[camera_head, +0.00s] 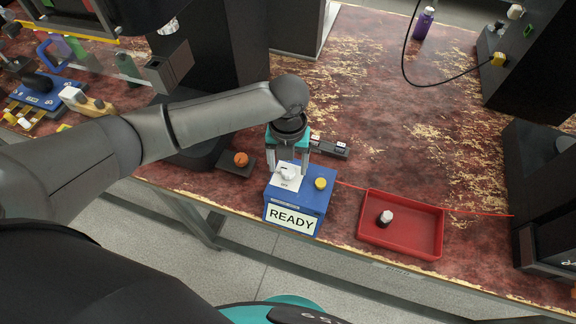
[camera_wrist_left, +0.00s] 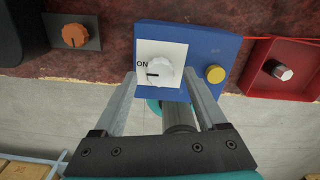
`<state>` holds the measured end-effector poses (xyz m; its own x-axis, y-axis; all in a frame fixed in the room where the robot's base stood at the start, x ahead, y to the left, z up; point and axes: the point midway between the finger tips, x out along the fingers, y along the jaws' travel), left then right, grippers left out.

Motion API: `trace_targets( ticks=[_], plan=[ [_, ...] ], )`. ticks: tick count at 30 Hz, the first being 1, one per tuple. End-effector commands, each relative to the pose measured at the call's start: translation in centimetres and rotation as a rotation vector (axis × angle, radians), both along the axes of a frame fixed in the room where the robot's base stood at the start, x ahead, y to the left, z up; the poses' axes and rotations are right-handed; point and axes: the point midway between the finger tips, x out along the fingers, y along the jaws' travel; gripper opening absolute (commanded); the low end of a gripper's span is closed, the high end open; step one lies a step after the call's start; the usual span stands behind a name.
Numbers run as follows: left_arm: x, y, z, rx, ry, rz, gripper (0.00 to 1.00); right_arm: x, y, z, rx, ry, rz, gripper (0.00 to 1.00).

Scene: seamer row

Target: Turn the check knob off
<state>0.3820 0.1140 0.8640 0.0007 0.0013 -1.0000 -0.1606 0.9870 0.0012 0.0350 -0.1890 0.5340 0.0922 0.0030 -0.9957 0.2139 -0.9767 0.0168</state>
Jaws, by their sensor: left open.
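The check knob is a white dial (camera_head: 288,173) on a white plate on top of a blue box (camera_head: 313,198) whose front sign reads READY. In the left wrist view the knob (camera_wrist_left: 160,73) has a dark pointer mark on its left side, toward the printed word ON. My left gripper (camera_head: 290,168) points down over the knob, open. In the left wrist view its fingers (camera_wrist_left: 160,80) stand to either side of the knob, with visible gaps. I cannot tell if the fingertips reach the knob's height. My right gripper is not in view.
A yellow button (camera_head: 320,183) sits right of the knob on the same box. An orange knob (camera_head: 240,159) on a dark base stands to the left. A red tray (camera_head: 425,215) with a small white-capped item is to the right. Small dark blocks (camera_head: 330,147) lie behind.

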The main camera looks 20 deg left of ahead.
Motion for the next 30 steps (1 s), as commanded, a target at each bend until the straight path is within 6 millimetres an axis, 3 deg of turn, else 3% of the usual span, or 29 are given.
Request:
trace_targets(
  ticks=[11,30],
  plan=[
    [-0.02,-0.01,-0.63,-0.001,0.000,0.000,0.74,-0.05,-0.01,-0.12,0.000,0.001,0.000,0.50],
    [0.00,0.02,-0.58,0.000,0.000,0.001,0.02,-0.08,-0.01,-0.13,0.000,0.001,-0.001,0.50]
  ],
)
